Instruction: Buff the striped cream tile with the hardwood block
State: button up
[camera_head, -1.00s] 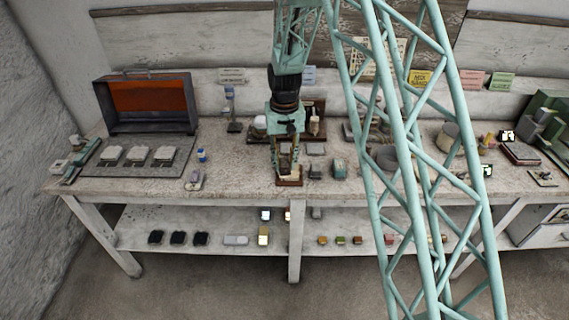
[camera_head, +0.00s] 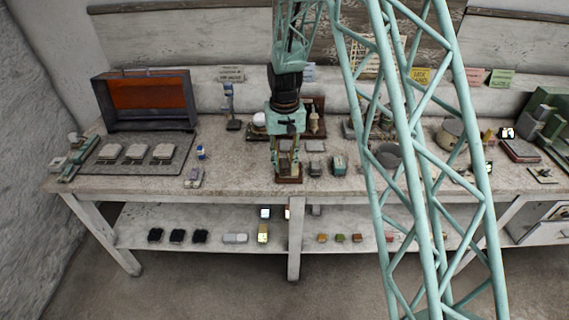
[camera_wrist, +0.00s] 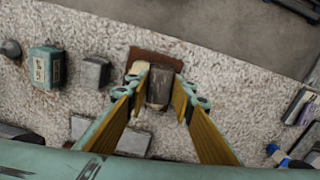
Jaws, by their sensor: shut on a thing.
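My gripper (camera_head: 287,166) points down at the front edge of the workbench, over a reddish-brown board (camera_wrist: 172,59). In the wrist view its yellow-padded fingers (camera_wrist: 158,96) are shut on a dark grey-brown block, the hardwood block (camera_wrist: 158,88). A cream patch, likely the cream tile (camera_wrist: 138,68), shows on the board left of the block. The block hides the rest of it, and I cannot make out stripes. The block is over or on the tile; I cannot tell whether they touch. The board also shows below the fingers in the head view (camera_head: 289,181).
A grey block (camera_wrist: 95,72) and a teal box (camera_wrist: 46,66) stand beside the board on the bench. Flat grey tiles (camera_wrist: 134,141) lie behind it. An open case (camera_head: 148,95) and a mat with pale blocks (camera_head: 137,168) are at the left. A grey bowl (camera_head: 388,156) stands right.

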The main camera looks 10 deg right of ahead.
jog(key=shift+s, duration=0.1)
jog(key=shift+s+a+f+b, duration=0.1)
jog(key=shift+s+b, duration=0.2)
jog(key=shift+s, duration=0.55)
jog(key=shift+w, duration=0.1)
jog(key=shift+w, duration=0.85)
jog(key=shift+w, duration=0.1)
jog(key=shift+w+p, duration=0.3)
jog(key=shift+w, duration=0.5)
jog(key=shift+s, duration=0.2)
